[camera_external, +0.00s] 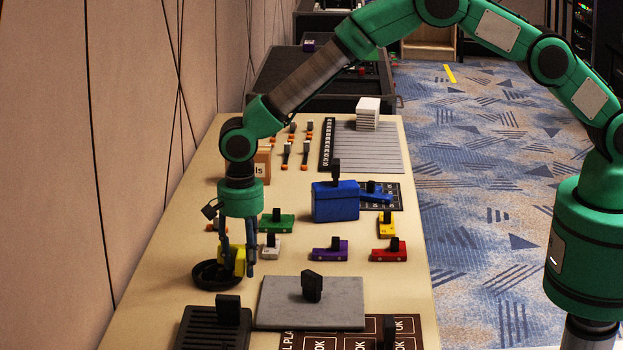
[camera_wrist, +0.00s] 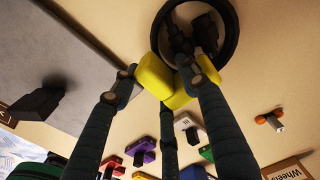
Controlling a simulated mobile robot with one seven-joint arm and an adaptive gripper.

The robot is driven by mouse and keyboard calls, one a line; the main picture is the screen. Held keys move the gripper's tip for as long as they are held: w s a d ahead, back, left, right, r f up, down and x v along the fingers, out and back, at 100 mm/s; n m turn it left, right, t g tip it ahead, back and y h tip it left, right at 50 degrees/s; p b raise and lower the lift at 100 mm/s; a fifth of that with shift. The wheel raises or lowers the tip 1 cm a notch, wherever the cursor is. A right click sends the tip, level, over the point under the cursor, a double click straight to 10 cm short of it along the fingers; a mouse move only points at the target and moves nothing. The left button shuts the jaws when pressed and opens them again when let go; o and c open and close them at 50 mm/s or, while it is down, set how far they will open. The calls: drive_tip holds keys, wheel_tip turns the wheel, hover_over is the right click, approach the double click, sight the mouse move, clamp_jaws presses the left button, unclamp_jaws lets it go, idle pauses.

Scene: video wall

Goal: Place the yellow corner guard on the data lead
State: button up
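The yellow corner guard (camera_external: 239,262) is between the fingers of my gripper (camera_external: 236,268), low over the left side of the table. In the wrist view, the fingers of my gripper (camera_wrist: 163,82) close around the yellow guard (camera_wrist: 155,74). The data lead appears to be the black coil (camera_external: 206,279) lying on the table just left of the guard. In the wrist view, the guard overlaps the edge of the black coil (camera_wrist: 237,38), with black plugs inside the ring. I cannot tell whether guard and coil touch. The fingers partly hide the guard.
A grey plate (camera_external: 275,310) with a black knob and a black slotted tray (camera_external: 195,335) lie in front. Green (camera_external: 285,224), white (camera_external: 270,250), purple (camera_external: 322,254) and red (camera_external: 383,255) blocks stand right of my gripper. A blue box (camera_external: 335,205) stands behind them.

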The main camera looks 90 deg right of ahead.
sight(243, 252)
drive_tip(key=shift+r, duration=0.1)
wheel_tip(243, 252, up, 11)
drive_tip(key=shift+a+f+p, duration=0.1)
drive_tip(key=shift+f+p, duration=0.05)
drive_tip(key=shift+p, duration=1.05)
drive_tip(key=shift+r, duration=0.7)
drive_tip(key=shift+r, duration=0.1)
